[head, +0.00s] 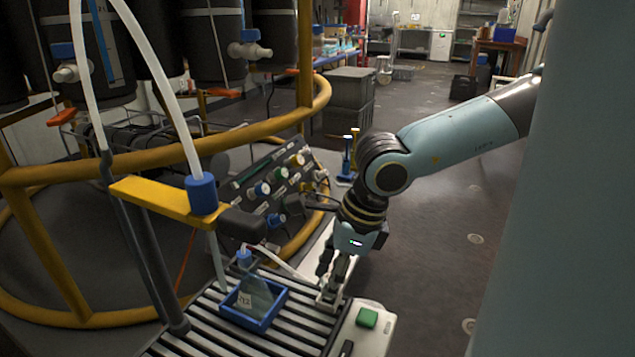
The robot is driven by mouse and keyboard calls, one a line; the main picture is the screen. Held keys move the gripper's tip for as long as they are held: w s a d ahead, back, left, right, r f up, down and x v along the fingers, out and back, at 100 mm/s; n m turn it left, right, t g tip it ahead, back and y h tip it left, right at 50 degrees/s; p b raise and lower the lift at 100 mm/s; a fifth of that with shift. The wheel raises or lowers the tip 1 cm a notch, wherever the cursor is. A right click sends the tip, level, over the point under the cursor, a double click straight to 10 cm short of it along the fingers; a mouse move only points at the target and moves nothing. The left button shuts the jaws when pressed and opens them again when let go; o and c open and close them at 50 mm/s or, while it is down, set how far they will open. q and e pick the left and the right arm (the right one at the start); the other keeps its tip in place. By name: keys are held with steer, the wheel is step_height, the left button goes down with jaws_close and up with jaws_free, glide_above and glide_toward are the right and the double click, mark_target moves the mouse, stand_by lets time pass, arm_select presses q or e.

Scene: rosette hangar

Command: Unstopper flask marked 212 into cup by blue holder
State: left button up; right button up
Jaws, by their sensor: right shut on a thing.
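A clear conical flask (262,291) stands upright in a blue square holder (270,322) on the slatted bench. Its white label is small and seems to read 212. A blue stopper (244,257) sits at the flask's neck, and a thin pale tube leads from there towards the right. My right gripper (332,291) points down just right of the holder. It is shut on a small pale thing (328,303) low at the slats. I cannot tell whether this is the cup, as the fingers partly cover it. My left gripper is not in view.
A yellow bar (163,200) with a blue collar (201,194) and white hose overhangs the bench at the left. A yellow rail (240,138) and a dark knobbed panel (272,182) stand behind. A green button (367,317) is at the bench's right end.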

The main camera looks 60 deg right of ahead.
steer(key=shift+f+b, duration=0.35)
steer(key=shift+f, duration=0.25)
steer(key=shift+f, duration=0.2)
steer(key=o, duration=1.5)
steer(key=shift+r+p, duration=3.05)
steer(key=shift+s+f, duration=0.1)
steer(key=shift+s, duration=0.05)
